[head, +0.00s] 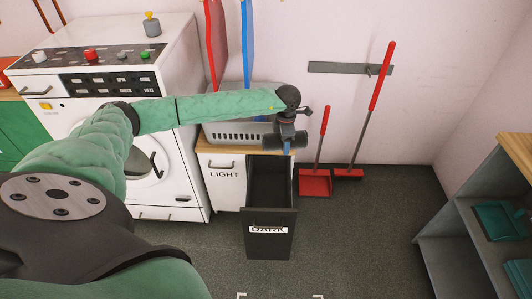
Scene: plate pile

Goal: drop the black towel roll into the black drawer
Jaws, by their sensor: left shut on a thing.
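The black towel roll (299,139) is a dark sideways cylinder in my left gripper (287,147). My left arm reaches across from the left, and the gripper points down, shut on the roll's middle. The black drawer (268,218) is pulled out toward me and has a white DARK label on its front. Its open top shows a dark inside; I cannot make out anything in it. The roll appears above the back part of the drawer opening, clear of its front. My right gripper is not in view.
Left of the drawer is a white front marked LIGHT (224,190). A grey basket (235,130) stands on the wooden top behind. A white washing machine (172,75) stands left. A red dustpan (314,183) and broom (348,173) are right. A grey shelf (452,240) stands far right.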

